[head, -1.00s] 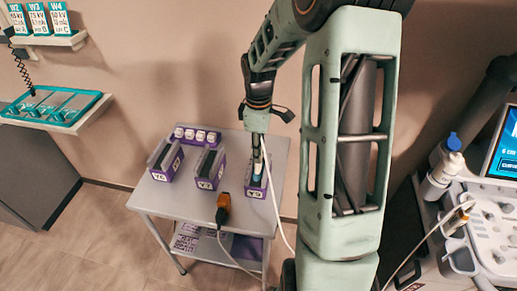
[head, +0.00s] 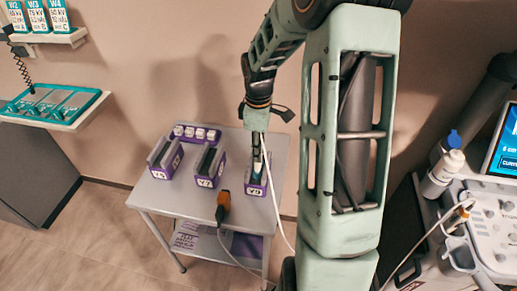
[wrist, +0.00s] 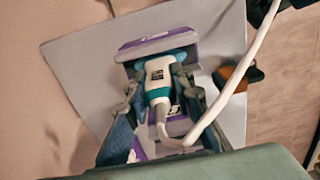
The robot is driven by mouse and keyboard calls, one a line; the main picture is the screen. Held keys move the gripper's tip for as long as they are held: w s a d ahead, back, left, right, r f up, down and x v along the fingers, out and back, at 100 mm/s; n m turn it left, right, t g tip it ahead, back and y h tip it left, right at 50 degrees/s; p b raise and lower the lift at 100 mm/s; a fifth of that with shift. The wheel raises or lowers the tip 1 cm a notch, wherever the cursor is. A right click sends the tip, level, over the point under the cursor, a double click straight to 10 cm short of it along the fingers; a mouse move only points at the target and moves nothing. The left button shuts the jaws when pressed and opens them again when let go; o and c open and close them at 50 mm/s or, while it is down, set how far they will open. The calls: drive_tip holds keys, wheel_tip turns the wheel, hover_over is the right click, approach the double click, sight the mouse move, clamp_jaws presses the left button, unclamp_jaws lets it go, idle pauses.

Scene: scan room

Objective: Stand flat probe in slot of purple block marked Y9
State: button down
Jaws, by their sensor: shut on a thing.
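My gripper (head: 257,150) is shut on a white and teal probe (wrist: 159,78), whose pale cable bends away to the right in the wrist view. In the head view the gripper hangs down at the rightmost purple block (head: 256,188) on the grey table, with the probe's lower part at the block's top. The block also shows in the wrist view (wrist: 150,47), behind the probe's far end. I cannot tell how deep the probe sits in the slot. The block's white label is too small to read surely.
Two more purple slotted blocks, a left one (head: 158,171) and a middle one (head: 207,181), stand on the grey table (head: 185,203). A purple rack (head: 213,137) is behind them. An orange and black cabled thing (head: 222,206) lies at the front edge. An ultrasound console (head: 487,220) stands right.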

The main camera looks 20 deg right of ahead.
drive_tip(key=shift+f, duration=0.1)
drive_tip(key=c, duration=1.6)
unclamp_jaws()
wheel_tip(320, 180, up, 12)
